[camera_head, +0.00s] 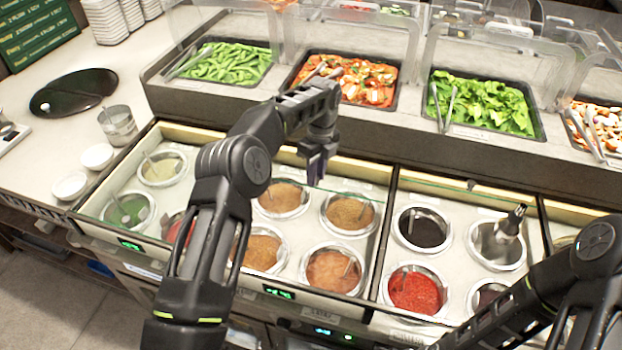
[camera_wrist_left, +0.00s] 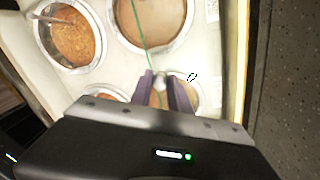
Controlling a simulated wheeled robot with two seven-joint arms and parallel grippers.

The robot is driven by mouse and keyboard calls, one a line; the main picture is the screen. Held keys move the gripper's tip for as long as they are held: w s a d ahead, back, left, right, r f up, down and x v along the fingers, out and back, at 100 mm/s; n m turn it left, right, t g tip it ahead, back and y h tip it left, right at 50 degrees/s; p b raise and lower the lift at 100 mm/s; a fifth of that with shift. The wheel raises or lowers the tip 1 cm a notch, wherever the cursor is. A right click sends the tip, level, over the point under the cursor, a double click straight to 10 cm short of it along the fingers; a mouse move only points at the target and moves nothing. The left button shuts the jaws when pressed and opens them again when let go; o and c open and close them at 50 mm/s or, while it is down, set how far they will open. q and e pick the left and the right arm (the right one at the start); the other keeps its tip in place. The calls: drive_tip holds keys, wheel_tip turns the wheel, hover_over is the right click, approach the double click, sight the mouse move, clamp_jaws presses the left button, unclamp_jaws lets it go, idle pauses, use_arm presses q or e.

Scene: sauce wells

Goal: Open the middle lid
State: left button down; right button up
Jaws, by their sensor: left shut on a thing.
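The sauce counter has several glass-covered sections. The middle lid (camera_head: 350,186) is clear, and its edge shows as a thin green line above the middle section's back wells. In the left wrist view its green edge (camera_wrist_left: 139,32) runs to a small pale knob (camera_wrist_left: 158,80). My left gripper (camera_head: 317,178) is over the back of the middle section, fingers pointing down. In the wrist view my left fingers (camera_wrist_left: 170,84) are shut on the knob. How far the lid is raised is hard to tell. My right arm enters at lower right; its gripper is out of the picture.
Middle wells hold brown sauces (camera_head: 333,268). The right section has a red sauce well (camera_head: 413,290) and another lid knob (camera_head: 471,185). Behind stands a raised salad counter (camera_head: 370,127) with clear guards. White bowls (camera_head: 97,156) stand at left.

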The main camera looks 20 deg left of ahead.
use_arm(q)
drive_tip(key=shift+w, duration=0.35)
drive_tip(key=c, duration=1.2)
unclamp_jaws()
drive_tip(key=shift+c, duration=0.2)
drive_tip(key=shift+s, duration=0.1)
